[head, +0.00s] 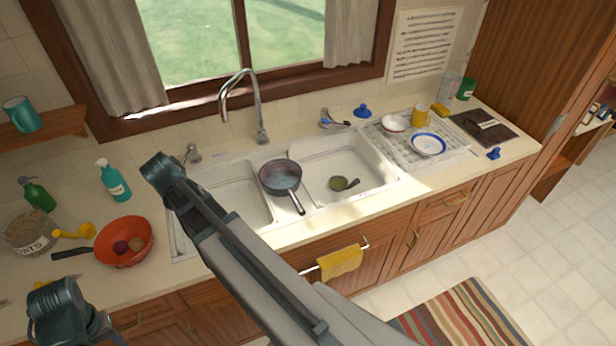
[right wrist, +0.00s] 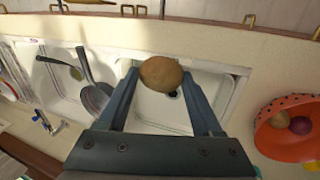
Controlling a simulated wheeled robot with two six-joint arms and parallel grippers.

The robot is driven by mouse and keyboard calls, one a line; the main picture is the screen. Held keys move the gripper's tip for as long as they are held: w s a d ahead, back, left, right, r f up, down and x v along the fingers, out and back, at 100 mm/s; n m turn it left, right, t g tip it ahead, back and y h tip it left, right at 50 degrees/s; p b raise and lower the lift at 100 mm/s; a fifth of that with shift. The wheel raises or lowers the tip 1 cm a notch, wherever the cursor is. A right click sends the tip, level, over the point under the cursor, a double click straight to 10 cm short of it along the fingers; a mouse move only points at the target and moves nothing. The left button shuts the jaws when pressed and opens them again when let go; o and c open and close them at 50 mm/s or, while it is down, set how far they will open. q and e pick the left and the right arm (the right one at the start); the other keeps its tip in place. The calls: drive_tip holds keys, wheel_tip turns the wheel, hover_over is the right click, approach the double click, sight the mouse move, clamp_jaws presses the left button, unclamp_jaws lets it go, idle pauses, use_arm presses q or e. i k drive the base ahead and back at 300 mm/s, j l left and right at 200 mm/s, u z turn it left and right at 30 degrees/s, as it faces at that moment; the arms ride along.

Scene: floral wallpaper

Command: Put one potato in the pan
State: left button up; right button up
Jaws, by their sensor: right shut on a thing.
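A brown potato (right wrist: 161,74) is held between the fingers of my right gripper (right wrist: 160,84), above the left sink basin. In the head view my right arm reaches over that basin, and its end hides the fingers and the potato. The dark pan (head: 280,176) rests over the divider between the two basins, handle toward the front; it also shows left of the gripper in the right wrist view (right wrist: 94,98). A red colander (head: 122,256) on the counter holds another brown potato (head: 136,245) and a purple one. My left gripper (head: 66,318) is at the bottom left; its fingers are unclear.
The tall faucet (head: 242,95) stands behind the sink. A ladle (head: 343,184) lies in the right basin. A drying rack (head: 398,142) with dishes is at right. Soap bottles (head: 113,180) and a bowl (head: 30,232) are at left. A yellow towel (head: 340,263) hangs in front.

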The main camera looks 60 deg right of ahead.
sight(277, 179)
drive_tip(key=k+l, duration=0.1)
drive_tip(key=l, duration=0.6)
drive_tip(key=k+l, duration=0.15)
drive_tip(key=l, duration=0.25)
drive_tip(key=i+l, duration=0.1)
drive_tip(key=l, duration=0.15)
drive_tip(key=i+l, duration=0.1)
drive_tip(key=l, duration=0.2)
